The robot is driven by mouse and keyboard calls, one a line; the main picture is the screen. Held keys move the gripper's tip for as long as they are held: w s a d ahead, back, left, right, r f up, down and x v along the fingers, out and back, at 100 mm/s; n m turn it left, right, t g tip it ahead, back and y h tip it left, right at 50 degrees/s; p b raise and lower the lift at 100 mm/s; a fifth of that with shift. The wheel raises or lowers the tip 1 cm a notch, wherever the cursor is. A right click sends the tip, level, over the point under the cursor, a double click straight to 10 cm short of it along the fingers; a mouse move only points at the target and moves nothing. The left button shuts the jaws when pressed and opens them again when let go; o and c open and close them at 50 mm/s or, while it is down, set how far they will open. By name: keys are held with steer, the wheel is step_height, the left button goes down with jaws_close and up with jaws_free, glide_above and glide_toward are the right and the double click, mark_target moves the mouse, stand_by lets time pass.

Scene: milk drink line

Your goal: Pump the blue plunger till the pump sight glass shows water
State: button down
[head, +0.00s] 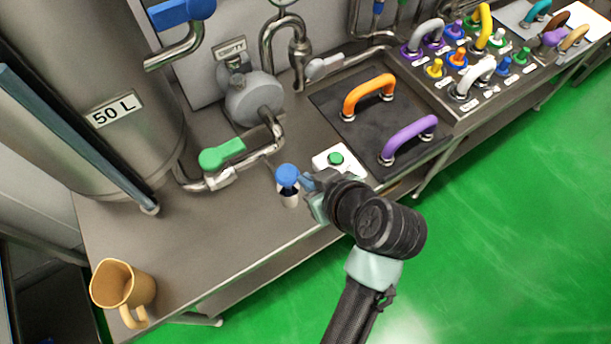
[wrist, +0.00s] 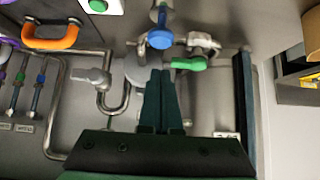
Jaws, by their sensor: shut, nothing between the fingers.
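The blue plunger (head: 287,175) stands upright on the metal bench, its round blue cap on a pale cylinder. In the wrist view the blue cap (wrist: 160,39) lies just beyond the fingertips. My gripper (head: 304,182) is right beside the cap, on its right in the head view; I cannot tell whether they touch. In the wrist view my gripper (wrist: 161,72) has its two dark fingers shut together with nothing between them. The round grey pump (head: 254,98) stands behind, with a small label (head: 232,48) above it that seems to read EMPTY. No water is discernible.
A green valve handle (head: 222,153) is left of the plunger. A green button (head: 336,158) on a white plate is close to its right. Orange (head: 369,95) and purple (head: 409,136) handles stand farther right. A tan mug (head: 122,288) stands at the front left; bench between is clear.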

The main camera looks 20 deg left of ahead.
steer(key=shift+d+r+b, duration=0.15)
steer(key=shift+r+b, duration=0.35)
steer(key=shift+r, duration=0.35)
steer(key=shift+d+r+b, duration=0.15)
steer(key=shift+r+b, duration=0.3)
steer(key=shift+r, duration=0.35)
steer(key=p, duration=0.2)
glide_above(286, 170)
steer(key=s+d, duration=0.2)
steer(key=f, duration=0.6)
steer(key=shift+d+f, duration=0.2)
steer(key=shift+f, duration=0.1)
step_height(286, 170, down, 3)
steer(key=shift+w+a+r, duration=0.1)
steer(key=shift+a+r, duration=0.05)
steer(key=shift+r, duration=0.05)
steer(key=shift+f+p, duration=0.3)
steer(key=shift+f, duration=0.65)
steer(key=shift+f, duration=0.1)
